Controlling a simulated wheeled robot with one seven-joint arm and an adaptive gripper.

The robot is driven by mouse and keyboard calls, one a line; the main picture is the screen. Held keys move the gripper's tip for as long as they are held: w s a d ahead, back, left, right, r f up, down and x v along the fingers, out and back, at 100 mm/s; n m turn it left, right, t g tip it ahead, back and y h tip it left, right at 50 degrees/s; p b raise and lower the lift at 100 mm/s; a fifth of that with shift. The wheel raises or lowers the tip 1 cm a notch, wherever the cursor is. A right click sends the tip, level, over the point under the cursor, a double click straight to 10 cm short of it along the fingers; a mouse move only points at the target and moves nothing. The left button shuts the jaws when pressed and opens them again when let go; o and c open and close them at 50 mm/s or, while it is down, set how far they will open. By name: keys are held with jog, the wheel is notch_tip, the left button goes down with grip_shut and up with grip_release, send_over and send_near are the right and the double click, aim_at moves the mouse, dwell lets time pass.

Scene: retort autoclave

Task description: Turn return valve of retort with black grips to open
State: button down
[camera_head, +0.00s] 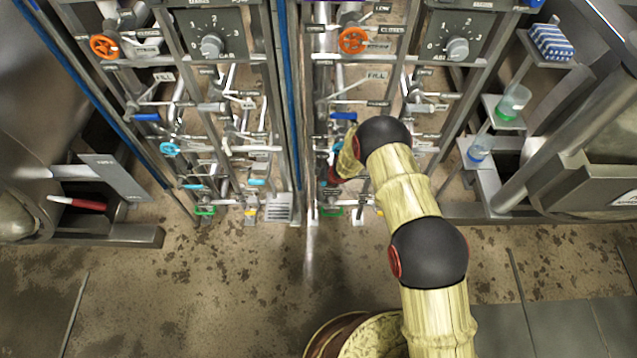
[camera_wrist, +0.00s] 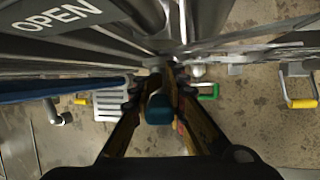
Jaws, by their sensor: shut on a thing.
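My gripper (camera_head: 345,165) reaches into the right-hand pipe rack in the head view, partly hidden by my arm. In the wrist view my gripper (camera_wrist: 164,85) has its two fingers on either side of a dark teal valve handle (camera_wrist: 158,109) and is shut on it. A plate reading OPEN (camera_wrist: 62,16) is at the upper left of the wrist view. I cannot read which valve the held handle belongs to. A blue lever (camera_head: 343,116) is just above my gripper in the head view. The right-hand retort (camera_head: 610,150) shows only in part, and I cannot make out its grips.
The left rack has an orange handwheel (camera_head: 104,46), a teal handwheel (camera_head: 170,149) and several levers. The left retort has a red grip (camera_head: 76,204). Vertical blue-edged posts (camera_head: 289,90) stand between the racks. Shelves with cups (camera_head: 513,102) are at right. The front floor is clear.

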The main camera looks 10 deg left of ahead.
jog(key=shift+s+a+r+n+t+h+p, duration=0.1)
jog(key=shift+a+n+t+h+p, duration=0.1)
jog(key=shift+a+h, duration=0.35)
jog(key=shift+s+a+r+n+t+h+p, duration=0.1)
jog(key=shift+a+n+h, duration=0.15)
jog(key=shift+h, duration=0.5)
jog(key=shift+f, duration=0.1)
jog(key=c, duration=2)
grip_release()
jog(key=shift+a, duration=0.1)
jog(key=shift+o, duration=1.2)
jog(key=shift+o, duration=0.2)
jog(key=shift+d, duration=0.25)
jog(key=a+v, duration=0.1)
jog(key=v, duration=1)
jog(key=shift+d+r, duration=0.4)
